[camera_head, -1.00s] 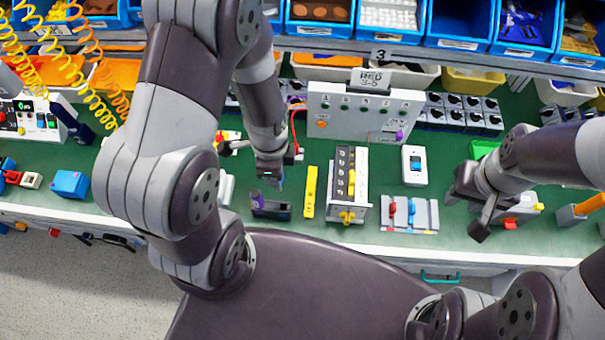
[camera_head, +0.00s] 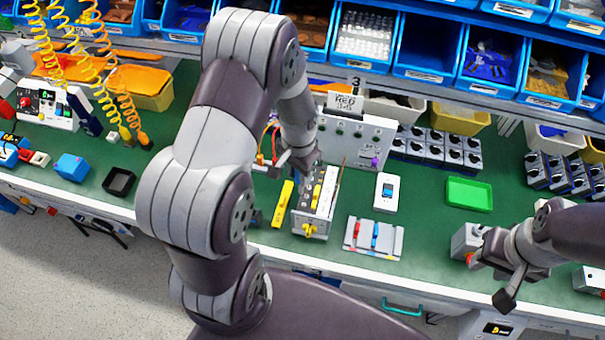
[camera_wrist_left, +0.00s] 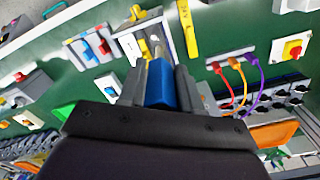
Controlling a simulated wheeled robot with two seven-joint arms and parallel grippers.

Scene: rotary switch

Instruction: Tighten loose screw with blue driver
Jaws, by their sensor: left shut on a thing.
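My left gripper (camera_head: 305,175) is above the white block with a dark strip and yellow parts (camera_head: 313,212). In the left wrist view my left gripper (camera_wrist_left: 162,75) is shut on the blue driver (camera_wrist_left: 161,88). The driver points at the same block (camera_wrist_left: 143,42), where its pale tip is at or close to the block. I cannot tell if the tip touches a screw; the loose screw is too small to make out. My right gripper (camera_head: 485,258) is at the right, beside a grey box with a red button (camera_head: 468,242). Its fingers are not clear.
A yellow bar (camera_head: 283,204) lies left of the block. A panel with red and blue switches (camera_head: 373,237) and a white switch (camera_head: 388,192) stand to its right. A grey connector panel (camera_head: 355,138) stands behind. The green tray (camera_head: 469,194) has free bench around it.

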